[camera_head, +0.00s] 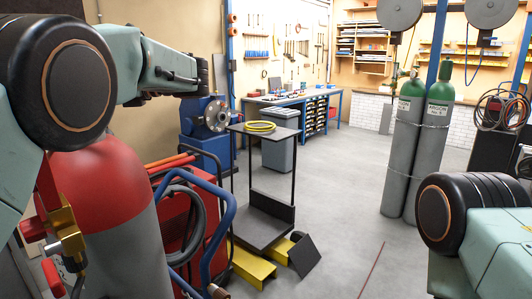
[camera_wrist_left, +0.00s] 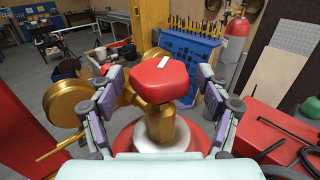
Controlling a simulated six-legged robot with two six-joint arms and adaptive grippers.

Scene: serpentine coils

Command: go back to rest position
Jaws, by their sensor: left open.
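My left gripper (camera_wrist_left: 155,75) is open in the left wrist view, with one finger on each side. Between the fingers in the picture is a red cap or knob (camera_wrist_left: 160,82) on a brass valve (camera_wrist_left: 162,122). The fingers show clear gaps to the red knob and do not hold it.
A red-shouldered grey cylinder (camera_head: 105,210) stands close below my left arm. Beside it are a red machine with hoses (camera_head: 180,215) and a black-topped stand (camera_head: 265,131). Two green-topped cylinders (camera_head: 405,150) stand at the right. Grey floor (camera_head: 345,190) is open between.

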